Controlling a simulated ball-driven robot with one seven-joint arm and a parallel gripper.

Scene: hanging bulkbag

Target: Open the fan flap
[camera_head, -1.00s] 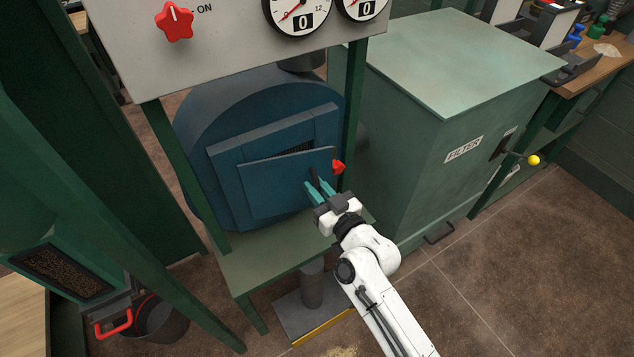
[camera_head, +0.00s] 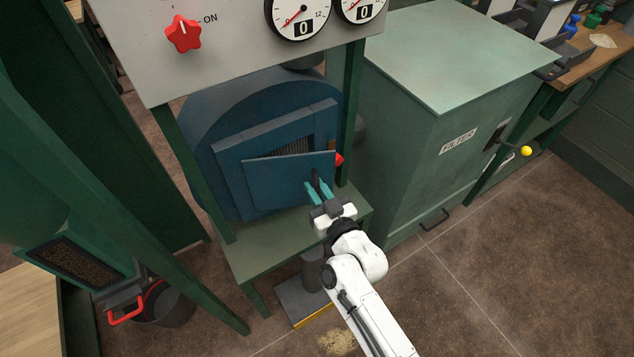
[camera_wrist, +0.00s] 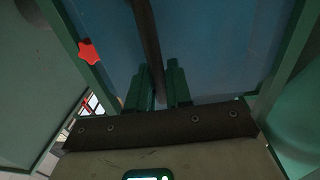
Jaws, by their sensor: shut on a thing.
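The fan flap (camera_head: 283,183) is a blue panel on the front of the round blue fan housing (camera_head: 205,110). It stands tilted out from its frame, with a dark mesh opening (camera_head: 290,147) showing above it. My gripper (camera_head: 318,188) is at the flap's right side, its two green fingers around a dark bar handle. In the wrist view the handle (camera_wrist: 149,45) runs down between the fingers (camera_wrist: 159,86), with the blue flap (camera_wrist: 205,45) behind. The fingertips are partly hidden by the handle and shadow.
A red star knob (camera_head: 183,34) marked ON sits on the grey gauge panel (camera_head: 235,50) above. Green posts stand on both sides of the housing. A green FILTER cabinet (camera_head: 410,150) is close on the right. A bucket (camera_head: 165,305) stands at lower left. Floor at lower right is clear.

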